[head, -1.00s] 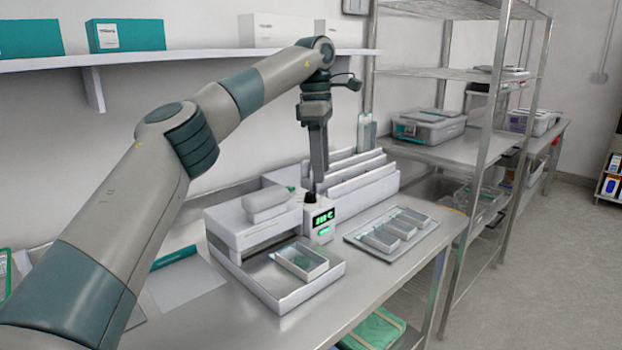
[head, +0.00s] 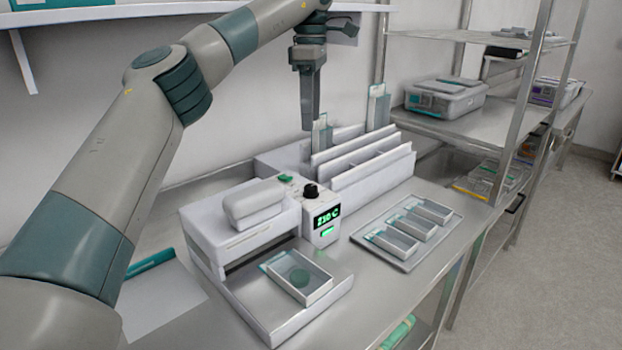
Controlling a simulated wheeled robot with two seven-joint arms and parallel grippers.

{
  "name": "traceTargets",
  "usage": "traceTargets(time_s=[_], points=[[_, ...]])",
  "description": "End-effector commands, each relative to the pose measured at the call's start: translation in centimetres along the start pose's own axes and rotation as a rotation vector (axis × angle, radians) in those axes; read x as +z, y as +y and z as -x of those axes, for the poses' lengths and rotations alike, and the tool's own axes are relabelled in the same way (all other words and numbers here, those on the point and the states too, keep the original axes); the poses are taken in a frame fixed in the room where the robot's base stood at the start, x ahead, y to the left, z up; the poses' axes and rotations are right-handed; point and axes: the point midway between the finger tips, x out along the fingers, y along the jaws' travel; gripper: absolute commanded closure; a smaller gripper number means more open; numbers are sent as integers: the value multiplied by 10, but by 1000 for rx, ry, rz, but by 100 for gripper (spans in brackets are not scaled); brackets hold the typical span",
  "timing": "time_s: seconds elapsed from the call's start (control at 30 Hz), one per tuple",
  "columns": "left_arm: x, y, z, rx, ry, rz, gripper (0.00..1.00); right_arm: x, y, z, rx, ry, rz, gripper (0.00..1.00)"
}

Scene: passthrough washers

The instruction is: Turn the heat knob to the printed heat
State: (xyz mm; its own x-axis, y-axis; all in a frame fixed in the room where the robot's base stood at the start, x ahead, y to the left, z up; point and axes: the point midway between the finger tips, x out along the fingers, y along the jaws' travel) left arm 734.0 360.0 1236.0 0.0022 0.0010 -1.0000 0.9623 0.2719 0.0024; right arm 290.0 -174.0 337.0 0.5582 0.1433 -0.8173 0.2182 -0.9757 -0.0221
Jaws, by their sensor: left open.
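The heat knob (head: 311,191) is a small black knob on top of the control box of a white sealing machine (head: 240,225). The green display (head: 327,216) on the box's front seems to read 230 C, with a green lit button below it. My left gripper (head: 306,128) points down in the air above the knob, apart from it. It is open and empty, though its fingers overlap from this side. The printed heat is too small to read here. My right gripper is not in view.
A flat tray (head: 358,238) with several small white trays stands right of the machine. A white divided rack (head: 350,180) stands behind the knob, with upright clear pouches (head: 378,108). Bare bench lies in front of the flat tray.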

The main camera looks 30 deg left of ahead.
Motion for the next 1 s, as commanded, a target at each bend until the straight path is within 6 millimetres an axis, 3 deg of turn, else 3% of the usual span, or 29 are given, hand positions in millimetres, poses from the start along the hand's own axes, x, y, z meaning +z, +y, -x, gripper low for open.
traceTargets(time_s=[0.37,1.0], points=[[0,0,-16,-1,1,0,52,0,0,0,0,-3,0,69],[0,-1,-123,-3,1,-1,52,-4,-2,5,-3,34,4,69]])
